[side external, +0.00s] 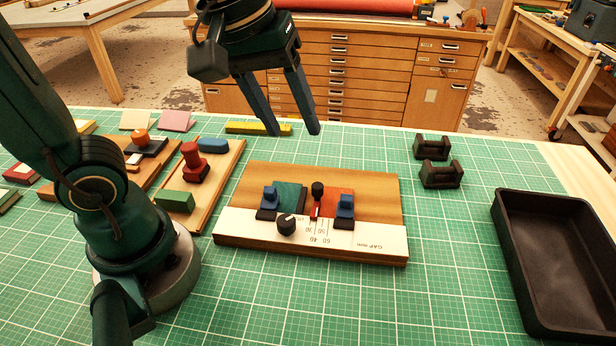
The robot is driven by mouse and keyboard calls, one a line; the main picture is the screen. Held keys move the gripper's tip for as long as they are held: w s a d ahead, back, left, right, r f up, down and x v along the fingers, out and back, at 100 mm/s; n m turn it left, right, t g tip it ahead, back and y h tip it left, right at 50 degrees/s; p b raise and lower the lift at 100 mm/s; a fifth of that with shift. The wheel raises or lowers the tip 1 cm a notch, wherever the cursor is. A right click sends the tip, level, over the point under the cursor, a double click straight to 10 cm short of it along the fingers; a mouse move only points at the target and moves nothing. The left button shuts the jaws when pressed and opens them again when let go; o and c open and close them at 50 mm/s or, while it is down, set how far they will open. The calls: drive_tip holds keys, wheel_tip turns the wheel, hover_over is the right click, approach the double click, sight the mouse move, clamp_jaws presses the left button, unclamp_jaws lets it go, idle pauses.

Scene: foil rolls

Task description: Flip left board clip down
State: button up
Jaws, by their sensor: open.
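A wooden board (375,188) with a white front panel lies on the green cutting mat. The left board clip (268,198), blue on a dark base, stands at the left of the board beside a dark green patch. A similar right clip (345,206) stands to the right. Both look raised, though their exact hinge positions are too small to tell. My gripper (295,131) is open and empty. It hangs above and behind the board, apart from both clips.
Between the clips is a black-knobbed red lever (317,198). A black dial (286,224) sits in front. Wooden boards with a red knob (191,155) and coloured blocks lie left. Two black cradles (439,175) and a black tray (555,320) are right. The front mat is clear.

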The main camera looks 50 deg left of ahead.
drive_tip(key=s+a+f+m+t, duration=0.1)
drive_tip(key=s+a+f+m, duration=0.1)
drive_tip(key=s+m, duration=0.2)
drive_tip(key=shift+s+f+m+t, duration=0.15)
drive_tip(key=shift+s+m+t, duration=0.2)
drive_tip(key=shift+s, duration=0.6)
drive_tip(key=shift+s+f+m, duration=0.3)
drive_tip(key=shift+f+m, duration=0.4)
drive_tip(key=shift+m, duration=0.65)
